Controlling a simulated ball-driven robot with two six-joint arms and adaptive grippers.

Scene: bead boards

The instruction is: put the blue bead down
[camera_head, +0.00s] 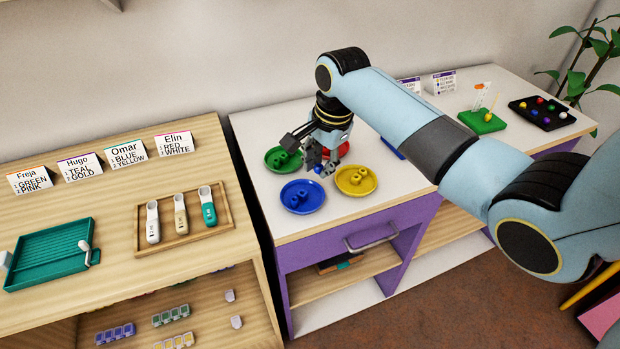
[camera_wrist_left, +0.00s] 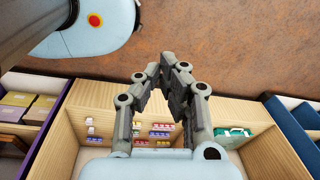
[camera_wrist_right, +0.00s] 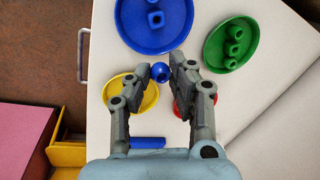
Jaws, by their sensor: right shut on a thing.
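The blue bead (camera_head: 318,169) is at the tips of my right gripper (camera_head: 316,160), above the table among the coloured dishes. In the right wrist view the bead (camera_wrist_right: 160,71) sits between the two fingertips (camera_wrist_right: 159,66), which are shut on it. The blue dish (camera_head: 314,195) holds blue beads and lies just in front of the gripper. It also shows in the right wrist view (camera_wrist_right: 135,30), apart from the held bead. My left gripper (camera_wrist_left: 162,68) shows only in the left wrist view, its fingertips together and empty, above a wooden shelf unit.
A green dish (camera_head: 272,160), a yellow dish (camera_head: 371,188) and a partly hidden red dish (camera_wrist_right: 181,108) stand close around. Farther right are a green board (camera_head: 482,123) and a black bead tray (camera_head: 530,104). A wooden cabinet with name cards stands left.

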